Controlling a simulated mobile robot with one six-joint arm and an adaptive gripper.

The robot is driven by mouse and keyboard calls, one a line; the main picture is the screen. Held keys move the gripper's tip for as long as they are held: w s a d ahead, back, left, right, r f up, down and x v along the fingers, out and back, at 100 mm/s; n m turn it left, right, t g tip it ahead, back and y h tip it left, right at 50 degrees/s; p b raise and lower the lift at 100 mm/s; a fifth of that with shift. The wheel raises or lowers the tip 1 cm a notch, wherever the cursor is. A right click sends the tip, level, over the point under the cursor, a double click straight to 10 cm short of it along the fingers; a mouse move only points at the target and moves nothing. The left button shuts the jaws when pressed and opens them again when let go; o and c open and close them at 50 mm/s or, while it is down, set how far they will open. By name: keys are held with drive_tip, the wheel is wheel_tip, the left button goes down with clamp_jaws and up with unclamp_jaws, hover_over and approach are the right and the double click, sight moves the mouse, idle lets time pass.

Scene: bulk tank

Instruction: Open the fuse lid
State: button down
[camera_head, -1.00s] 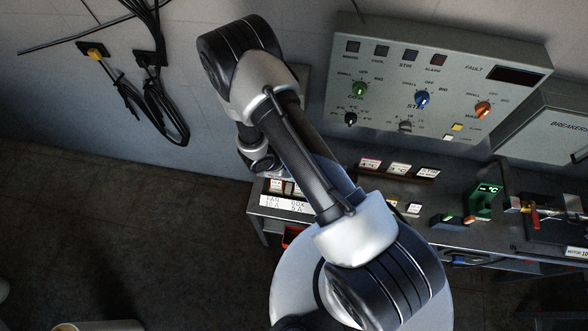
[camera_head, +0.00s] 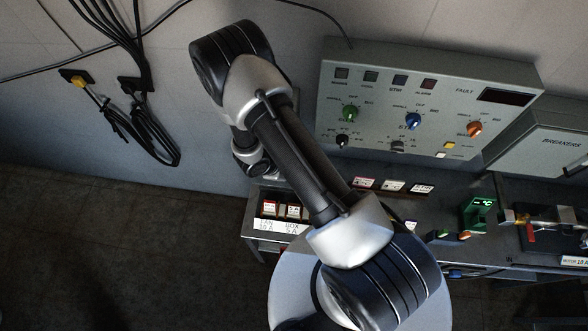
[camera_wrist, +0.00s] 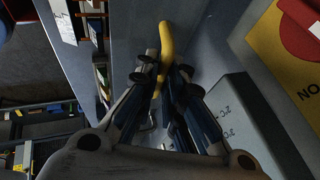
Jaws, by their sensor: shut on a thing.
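My gripper (camera_wrist: 164,76) shows in the wrist view with its dark fingers closed around a curved yellow handle (camera_wrist: 167,38). The handle's upper end sticks out beyond the fingertips. The handle stands in front of a grey-blue surface (camera_wrist: 140,25); I cannot tell whether that is the fuse lid. In the head view my arm covers the gripper and the handle. The edge of a grey box shows behind my arm there, mostly hidden.
In the wrist view, a yellow plate with a red knob (camera_wrist: 305,25) and a grey box marked in degrees (camera_wrist: 240,115) are close on the right. In the head view, a control panel (camera_head: 400,105), a bench with fuses (camera_head: 280,209) and a breaker box (camera_head: 550,135) lie right; cables (camera_head: 135,120) hang left.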

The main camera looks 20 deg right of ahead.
drive_tip(key=shift+r, duration=0.1)
drive_tip(key=c, duration=1.7)
unclamp_jaws()
drive_tip(key=v, duration=1.2)
drive_tip(key=shift+s, duration=0.15)
